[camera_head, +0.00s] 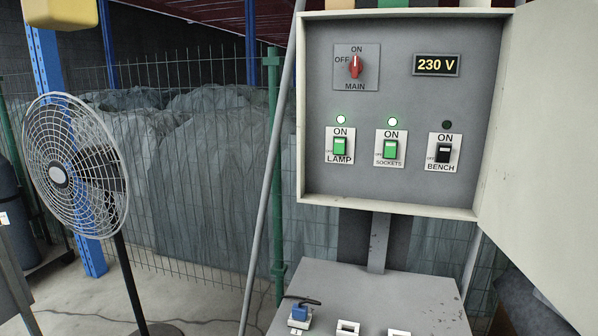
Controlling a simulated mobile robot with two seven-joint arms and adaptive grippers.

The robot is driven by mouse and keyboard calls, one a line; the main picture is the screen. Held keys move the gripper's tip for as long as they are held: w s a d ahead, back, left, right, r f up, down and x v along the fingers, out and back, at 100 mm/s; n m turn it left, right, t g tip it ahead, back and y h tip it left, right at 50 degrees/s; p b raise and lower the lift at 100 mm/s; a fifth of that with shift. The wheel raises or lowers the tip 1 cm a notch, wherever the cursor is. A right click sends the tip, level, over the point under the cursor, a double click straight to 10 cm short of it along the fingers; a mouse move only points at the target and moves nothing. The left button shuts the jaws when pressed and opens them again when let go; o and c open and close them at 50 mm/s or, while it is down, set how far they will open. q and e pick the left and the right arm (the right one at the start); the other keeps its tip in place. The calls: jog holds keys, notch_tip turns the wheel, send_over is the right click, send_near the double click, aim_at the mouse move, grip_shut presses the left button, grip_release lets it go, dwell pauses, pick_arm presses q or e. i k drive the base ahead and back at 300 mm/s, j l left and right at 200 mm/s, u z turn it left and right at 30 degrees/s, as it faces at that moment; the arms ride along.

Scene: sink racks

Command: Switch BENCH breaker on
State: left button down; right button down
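The BENCH breaker (443,153) is a black switch on a white plate at the right of the breaker row. The small lamp above it (446,125) is dark. The LAMP breaker (340,146) and the SOCKETS breaker (390,149) are green, with lit lamps above them. The red MAIN rotary switch (355,66) points up toward ON. A display (436,65) reads 230 V. All sit inside an open grey electrical box (400,110). Neither of my grippers is in view.
The box door (545,140) stands open at the right. A grey surface (375,290) below carries a blue plug (299,312) and white-framed sockets (347,328). A fan (76,165) stands at the left before a wire fence (190,170). Space before the box looks clear.

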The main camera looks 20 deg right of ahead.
aim_at(444, 152)
jog(key=z, duration=1.3)
